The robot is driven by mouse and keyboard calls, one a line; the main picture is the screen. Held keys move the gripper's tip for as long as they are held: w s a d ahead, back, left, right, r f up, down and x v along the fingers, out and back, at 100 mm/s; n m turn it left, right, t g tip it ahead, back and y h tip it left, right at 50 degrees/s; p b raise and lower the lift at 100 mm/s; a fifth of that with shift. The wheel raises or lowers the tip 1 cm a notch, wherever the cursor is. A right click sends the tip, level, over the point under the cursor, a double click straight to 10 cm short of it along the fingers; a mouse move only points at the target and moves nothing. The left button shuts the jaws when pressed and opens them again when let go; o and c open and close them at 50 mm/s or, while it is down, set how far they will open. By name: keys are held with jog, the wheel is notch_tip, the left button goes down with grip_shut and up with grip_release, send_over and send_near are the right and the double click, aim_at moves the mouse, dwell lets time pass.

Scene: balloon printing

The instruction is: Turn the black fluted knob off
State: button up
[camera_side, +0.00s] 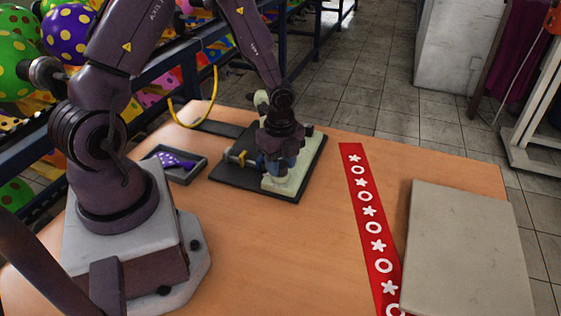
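In the side view my gripper (277,164) points down over a pale green device (297,178) on a dark base plate (233,175). The fingertips are at or just in front of the device, close to a small blue part. I cannot tell whether they touch anything or whether they are open. A yellow piece (238,157) sticks out to the left of the gripper. I cannot make out the black fluted knob; it may be hidden behind my gripper or too small to see.
A dark tray (201,166) with a purple spotted item (175,160) lies left of the plate. A red strip (369,214) with white marks runs down the wooden table (270,258). A grey slab (465,250) lies at right. A yellow hose (180,121) curves behind. The front middle is clear.

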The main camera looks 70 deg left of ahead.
jog(key=shift+c, duration=1.2)
jog(key=shift+n, duration=0.3)
jog(key=n, duration=1.2)
jog(key=shift+w, duration=0.1)
jog(key=shift+n, duration=2.7)
